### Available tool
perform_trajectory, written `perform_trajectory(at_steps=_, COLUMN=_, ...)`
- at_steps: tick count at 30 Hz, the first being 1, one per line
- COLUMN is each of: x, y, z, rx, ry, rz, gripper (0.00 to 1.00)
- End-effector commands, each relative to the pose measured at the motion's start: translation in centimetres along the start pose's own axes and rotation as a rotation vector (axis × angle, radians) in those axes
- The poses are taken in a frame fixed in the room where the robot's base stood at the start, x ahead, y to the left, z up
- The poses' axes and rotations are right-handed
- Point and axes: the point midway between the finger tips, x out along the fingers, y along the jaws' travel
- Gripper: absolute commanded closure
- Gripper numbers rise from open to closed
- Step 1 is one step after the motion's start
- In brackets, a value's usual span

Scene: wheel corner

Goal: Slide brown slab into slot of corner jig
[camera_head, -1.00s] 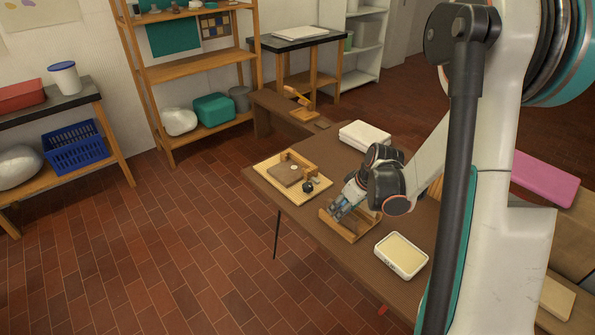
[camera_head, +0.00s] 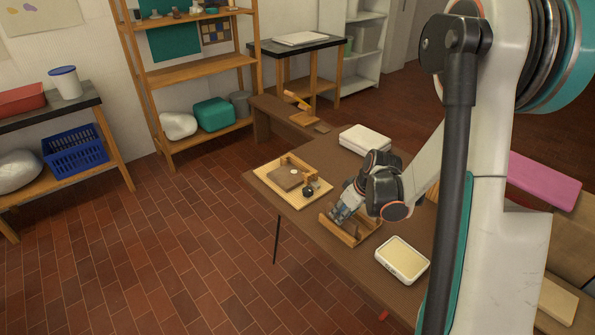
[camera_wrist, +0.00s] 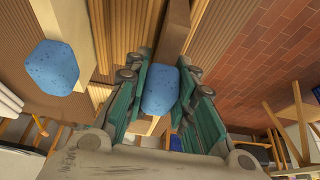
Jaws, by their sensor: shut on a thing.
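A blue speckled piece (camera_wrist: 160,91) sits between the green fingers of my gripper (camera_wrist: 164,100) in the wrist view, and the gripper is shut on it. In the head view my gripper (camera_head: 341,212) is down at an open wooden holder (camera_head: 352,239), and what it grips is hidden there. A second blue speckled piece (camera_wrist: 53,67) lies to the left of the fingers. A pale board (camera_head: 270,181) carries a wooden corner frame (camera_head: 300,166), a flat grey-brown slab (camera_head: 284,179) and a black knob (camera_head: 308,190). I cannot tell how the slab meets a slot.
A white tray with a yellowish filling (camera_head: 402,260) stands right of the holder. A white box (camera_head: 365,138) is behind my wrist. An orange-handled tool (camera_head: 296,99) stands on the far end of the brown table (camera_head: 290,216). Bare table lies between board and holder.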

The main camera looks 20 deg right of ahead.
Motion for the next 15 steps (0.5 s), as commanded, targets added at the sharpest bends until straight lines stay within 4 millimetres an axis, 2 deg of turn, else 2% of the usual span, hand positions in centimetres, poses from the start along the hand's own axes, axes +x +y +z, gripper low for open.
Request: perform_trajectory(at_steps=15, x=-2.2, y=0.0, z=-0.9, rx=0.000, ry=0.000, rz=0.000, gripper=1.00)
